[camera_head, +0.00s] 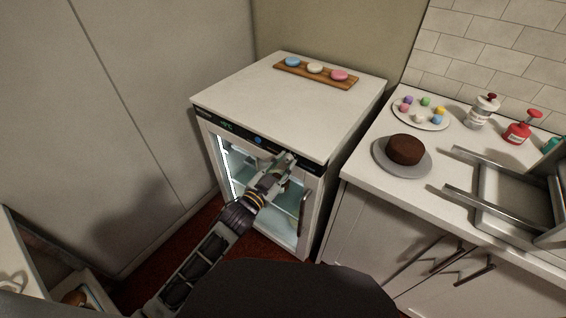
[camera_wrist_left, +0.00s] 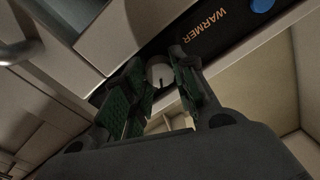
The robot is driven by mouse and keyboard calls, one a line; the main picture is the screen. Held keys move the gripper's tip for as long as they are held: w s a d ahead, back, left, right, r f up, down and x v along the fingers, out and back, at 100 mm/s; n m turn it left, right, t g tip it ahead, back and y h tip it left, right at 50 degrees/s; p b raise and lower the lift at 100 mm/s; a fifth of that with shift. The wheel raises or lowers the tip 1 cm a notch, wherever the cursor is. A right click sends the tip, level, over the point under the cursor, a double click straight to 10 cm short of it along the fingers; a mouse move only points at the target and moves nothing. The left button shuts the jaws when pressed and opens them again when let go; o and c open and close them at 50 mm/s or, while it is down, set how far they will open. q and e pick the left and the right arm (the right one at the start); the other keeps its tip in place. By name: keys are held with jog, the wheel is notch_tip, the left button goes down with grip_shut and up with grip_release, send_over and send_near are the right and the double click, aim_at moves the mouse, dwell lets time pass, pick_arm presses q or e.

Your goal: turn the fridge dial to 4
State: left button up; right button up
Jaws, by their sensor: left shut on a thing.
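The white fridge (camera_head: 280,92) stands in the middle of the head view, with a dark control strip (camera_head: 240,134) along its top front edge. My left gripper (camera_head: 286,162) reaches up to the right part of this strip. In the left wrist view, a small round pale dial (camera_wrist_left: 158,73) with a dark pointer line sits between the two dark green fingers, and the left gripper (camera_wrist_left: 160,85) is shut on it. The word WARMER shows beside the dial. I cannot read any numbers around it. In the head view the gripper hides the dial. My right gripper is not in view.
A blue button (camera_head: 258,140) sits on the strip left of the gripper. The fridge door handle (camera_head: 304,210) is below right. A wooden board (camera_head: 300,72) with macarons lies on the fridge top. The counter right holds a chocolate cake (camera_head: 404,149) and a metal rack (camera_head: 500,190).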

pick_arm(q)
jog(key=shift+m+p, duration=0.35)
jog(key=shift+m, duration=0.35)
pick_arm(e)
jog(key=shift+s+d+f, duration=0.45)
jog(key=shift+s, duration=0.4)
pick_arm(q)
jog(key=o, duration=1.1)
jog(key=shift+c, duration=0.2)
jog(key=shift+v, duration=0.9)
jog(key=v, duration=1)
